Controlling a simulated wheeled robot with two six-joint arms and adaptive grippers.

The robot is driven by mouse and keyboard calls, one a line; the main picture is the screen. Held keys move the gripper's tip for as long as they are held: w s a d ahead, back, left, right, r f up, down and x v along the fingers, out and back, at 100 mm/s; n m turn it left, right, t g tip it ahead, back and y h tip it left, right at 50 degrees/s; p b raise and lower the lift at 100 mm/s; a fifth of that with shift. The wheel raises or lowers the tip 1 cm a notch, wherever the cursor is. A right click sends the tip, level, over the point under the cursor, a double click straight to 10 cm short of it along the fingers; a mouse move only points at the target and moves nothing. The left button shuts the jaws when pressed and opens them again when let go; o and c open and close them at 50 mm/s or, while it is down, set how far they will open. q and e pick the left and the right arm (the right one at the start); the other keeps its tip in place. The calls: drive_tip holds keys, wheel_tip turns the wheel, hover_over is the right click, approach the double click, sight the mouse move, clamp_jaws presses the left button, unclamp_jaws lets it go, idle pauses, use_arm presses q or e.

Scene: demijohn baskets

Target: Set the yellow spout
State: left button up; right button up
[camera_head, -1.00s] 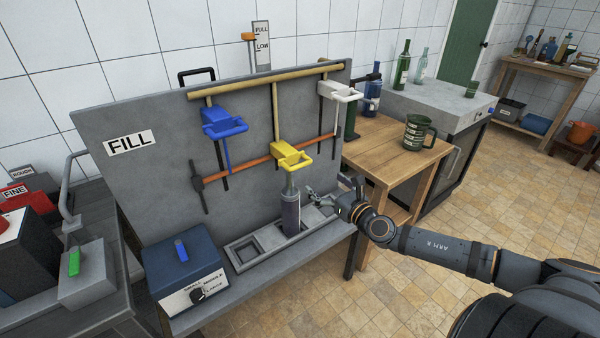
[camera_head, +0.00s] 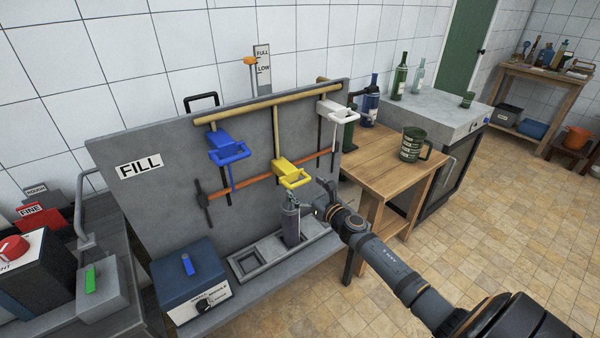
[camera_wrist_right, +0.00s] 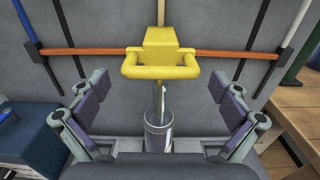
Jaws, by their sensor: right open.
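The yellow spout (camera_head: 289,171) hangs on the grey panel from a thin tan pipe, between the blue and white spouts. Its looped handle juts forward. A grey bottle (camera_head: 291,224) stands upright below it in the bench tray, its neck close under the spout. My right gripper (camera_head: 319,197) is at the right of the spout handle and bottle. In the right wrist view the yellow spout (camera_wrist_right: 158,52) is centred ahead, beyond the open fingers (camera_wrist_right: 160,96), with nothing between the pads touching it. The bottle (camera_wrist_right: 158,132) is below. My left gripper is out of view.
The blue spout (camera_head: 228,148) and white spout (camera_head: 334,110) flank the yellow one. An orange bar (camera_head: 262,176) crosses the panel behind. A blue box with a knob (camera_head: 190,275) stands left of the tray (camera_head: 247,262). A wooden table (camera_head: 385,160) is at right.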

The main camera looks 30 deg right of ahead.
drive_tip(key=shift+w+r, duration=0.1)
drive_tip(key=shift+w, duration=0.65)
drive_tip(key=shift+w+f, duration=0.2)
drive_tip(key=shift+w, duration=0.4)
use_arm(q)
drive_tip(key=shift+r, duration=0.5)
